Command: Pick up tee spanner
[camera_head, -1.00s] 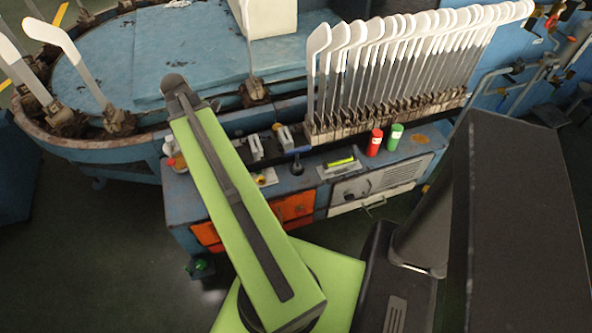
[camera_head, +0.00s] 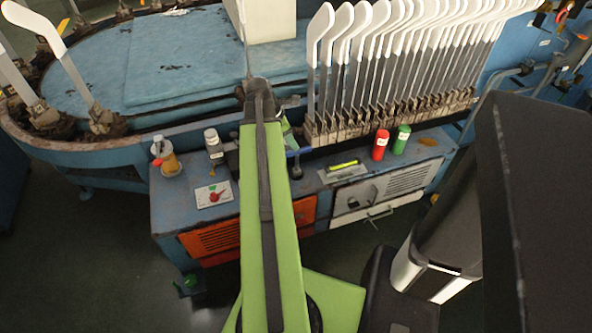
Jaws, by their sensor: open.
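The tee spanner looks to be the dark tool with a blue crossbar (camera_head: 298,153) standing on the blue bench, just right of my green arm. Its lower end is small and dark, so its shape is hard to make out. My green arm reaches up the picture over the bench, and its dark joint is above and left of the tool. A small part of my arm beyond that joint shows at its right side. My gripper is hidden behind the arm, so I cannot see its fingers or their distance from the tool.
A red can (camera_head: 380,145) and a green can (camera_head: 401,139) stand right of the tool.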

